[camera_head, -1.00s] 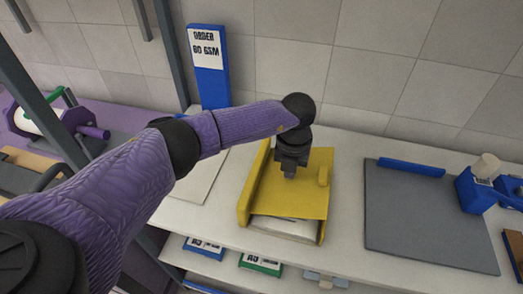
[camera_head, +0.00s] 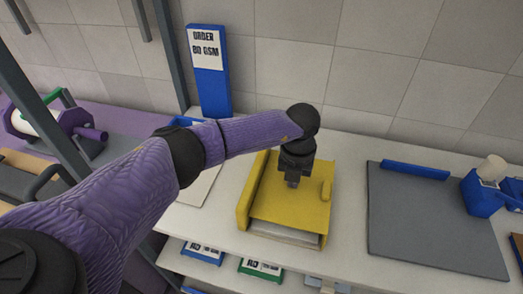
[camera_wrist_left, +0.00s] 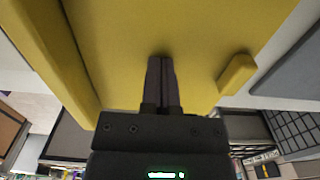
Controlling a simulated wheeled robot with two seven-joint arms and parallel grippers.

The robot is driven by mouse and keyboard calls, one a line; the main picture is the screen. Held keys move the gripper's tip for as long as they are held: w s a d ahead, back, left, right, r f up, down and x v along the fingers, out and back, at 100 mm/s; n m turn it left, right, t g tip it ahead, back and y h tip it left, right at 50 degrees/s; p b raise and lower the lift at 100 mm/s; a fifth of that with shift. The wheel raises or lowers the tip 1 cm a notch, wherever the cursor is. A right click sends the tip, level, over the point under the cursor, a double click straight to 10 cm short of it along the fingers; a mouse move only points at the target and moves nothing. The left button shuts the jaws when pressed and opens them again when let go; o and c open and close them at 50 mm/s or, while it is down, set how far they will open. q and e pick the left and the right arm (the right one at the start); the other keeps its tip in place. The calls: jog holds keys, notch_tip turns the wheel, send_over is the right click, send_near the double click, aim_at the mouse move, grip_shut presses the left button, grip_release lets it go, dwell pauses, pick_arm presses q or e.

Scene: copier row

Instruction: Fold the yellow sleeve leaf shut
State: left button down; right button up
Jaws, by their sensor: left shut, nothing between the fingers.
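The yellow sleeve leaf (camera_head: 287,206) lies nearly flat on the white counter, with a raised yellow edge along its left side and a small yellow tab (camera_head: 326,190) at its right. White sheets (camera_head: 285,232) show at its front end. My left gripper (camera_head: 292,182) is shut and empty, pointing down over the leaf's middle. In the left wrist view the leaf (camera_wrist_left: 205,35) fills the upper picture, and the shut fingers (camera_wrist_left: 161,62) are over it; I cannot tell whether they touch it. My right gripper is not in view.
A grey board (camera_head: 430,220) with a blue bar lies to the right, beside a blue device (camera_head: 484,195). A blue sign (camera_head: 209,75) stands behind. A pale sheet (camera_head: 199,187) lies left of the sleeve. Labelled trays (camera_head: 203,250) sit on a shelf below the counter.

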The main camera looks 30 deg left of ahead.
pick_arm(q)
notch_tip(320, 180, up, 9)
jog(key=p, duration=0.7)
jog(key=shift+d, duration=0.1)
